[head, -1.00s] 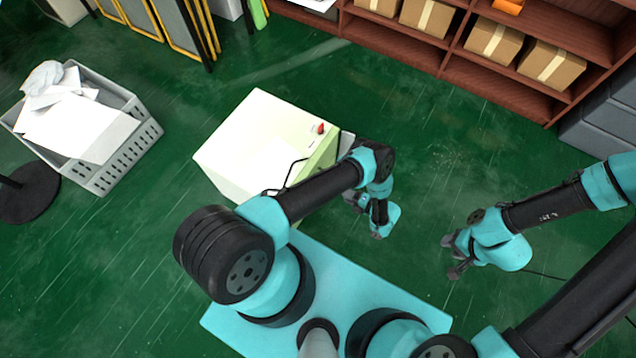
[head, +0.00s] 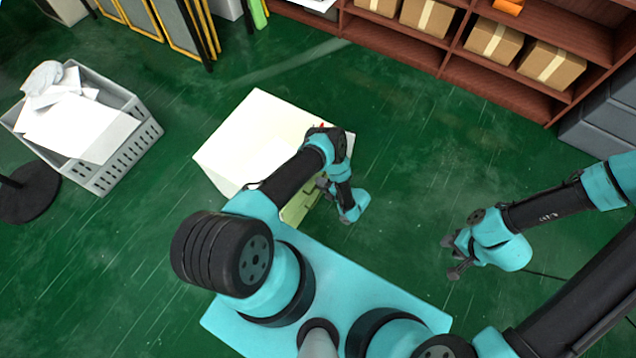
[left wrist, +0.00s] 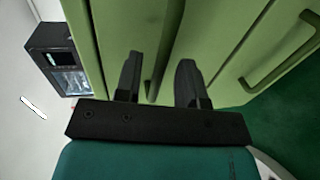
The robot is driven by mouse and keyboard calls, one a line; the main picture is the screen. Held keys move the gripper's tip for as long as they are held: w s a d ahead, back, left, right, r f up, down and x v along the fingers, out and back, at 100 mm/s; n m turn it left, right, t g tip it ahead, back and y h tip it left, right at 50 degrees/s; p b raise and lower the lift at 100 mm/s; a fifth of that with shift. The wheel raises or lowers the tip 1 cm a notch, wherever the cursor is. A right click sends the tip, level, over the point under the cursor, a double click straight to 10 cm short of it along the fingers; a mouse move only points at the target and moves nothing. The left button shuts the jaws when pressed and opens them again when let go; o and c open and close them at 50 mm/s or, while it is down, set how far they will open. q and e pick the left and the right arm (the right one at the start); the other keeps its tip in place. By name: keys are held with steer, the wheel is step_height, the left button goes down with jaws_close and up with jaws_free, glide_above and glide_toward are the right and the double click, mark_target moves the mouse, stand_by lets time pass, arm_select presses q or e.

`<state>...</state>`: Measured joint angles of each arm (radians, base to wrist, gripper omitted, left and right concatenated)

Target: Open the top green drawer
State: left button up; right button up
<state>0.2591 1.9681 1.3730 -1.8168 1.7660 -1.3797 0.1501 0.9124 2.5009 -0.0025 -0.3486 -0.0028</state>
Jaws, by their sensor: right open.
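The pale cabinet (head: 245,145) stands left of centre in the head view, with its light green drawer front (head: 298,208) partly behind my left arm. In the left wrist view the top green drawer (left wrist: 115,30) fills the upper middle, with its handle (left wrist: 160,60) running between my left fingers. My left gripper (left wrist: 158,78) is open, with its two fingers apart on either side of that handle. I cannot tell whether they touch it. In the head view my left gripper (head: 325,187) is at the cabinet's front. My right gripper (head: 452,256) is open and empty, away from the cabinet.
A second green drawer handle (left wrist: 280,62) lies to the right in the left wrist view. A dark device with a screen (left wrist: 60,65) shows at the left. A grey basket (head: 120,150) stands left, and a wooden shelf (head: 400,50) with boxes stands behind. Green floor is clear right of the cabinet.

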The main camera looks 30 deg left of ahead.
arm_select(q)
steer(key=shift+x, duration=0.85)
jaws_close()
